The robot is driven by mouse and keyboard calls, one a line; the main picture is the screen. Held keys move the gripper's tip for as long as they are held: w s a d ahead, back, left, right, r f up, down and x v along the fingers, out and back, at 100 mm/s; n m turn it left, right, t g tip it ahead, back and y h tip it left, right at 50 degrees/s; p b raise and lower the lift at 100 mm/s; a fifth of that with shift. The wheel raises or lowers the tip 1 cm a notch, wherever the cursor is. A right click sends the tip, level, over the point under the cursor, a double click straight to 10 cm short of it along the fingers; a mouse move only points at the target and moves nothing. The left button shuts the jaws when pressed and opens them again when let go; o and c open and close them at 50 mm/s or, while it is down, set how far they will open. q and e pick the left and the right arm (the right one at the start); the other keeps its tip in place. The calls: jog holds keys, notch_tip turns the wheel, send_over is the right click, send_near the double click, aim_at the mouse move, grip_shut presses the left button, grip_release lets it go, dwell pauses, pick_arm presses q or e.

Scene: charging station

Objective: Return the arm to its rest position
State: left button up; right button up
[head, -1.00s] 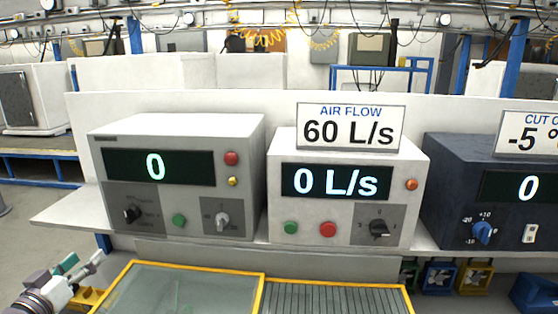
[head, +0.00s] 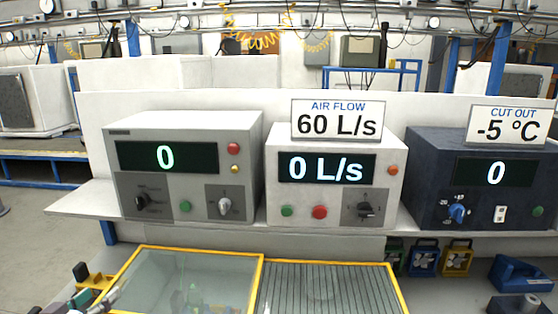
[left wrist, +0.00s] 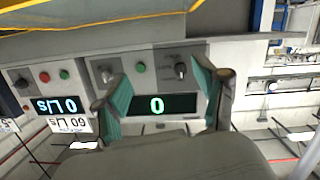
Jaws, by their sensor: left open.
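My left gripper (head: 97,298) shows only partly at the bottom left corner of the head view, low beside the yellow-framed glass-topped box. In the left wrist view my left gripper (left wrist: 157,78) is open, with teal pads on two dark fingers and nothing between them. Upside down beyond the fingers there, the grey control box (left wrist: 158,72) shows a green 0. My right gripper is in neither view.
A grey control box (head: 220,130), an air flow box (head: 272,202) and a dark cut-out box (head: 425,190) stand on a shelf. Below are a yellow-framed glass-topped box (head: 262,275) and a slatted panel (head: 330,290). A yellow-and-black object (head: 82,275) sits at lower left.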

pick_arm(q)
jog(key=s+d+f+m+g, duration=0.2)
jog(key=s+d+f+g, duration=0.5)
jog(key=s+d+f, duration=0.8)
jog(key=s+d+f+g+y, duration=0.1)
jog(key=s+d+f+g, duration=0.15)
jog(key=s, duration=0.45)
jog(key=s+d+f+g+y, duration=0.1)
jog(key=s+d+g, duration=0.15)
jog(key=s, duration=0.45)
notch_tip(320, 180, down, 28)
jog(key=s+a+f+m+g+b, duration=0.1)
jog(key=s+b, duration=0.1)
jog(key=b, duration=0.1)
jog(key=s+a+f+g+b, duration=0.1)
jog(key=s+a+f+b, duration=0.2)
jog(key=s+f, duration=1.3)
notch_tip(320, 180, down, 3)
jog(key=shift+s+r+g, duration=0.1)
jog(key=shift+s+g, duration=0.05)
jog(key=shift+g, duration=0.15)
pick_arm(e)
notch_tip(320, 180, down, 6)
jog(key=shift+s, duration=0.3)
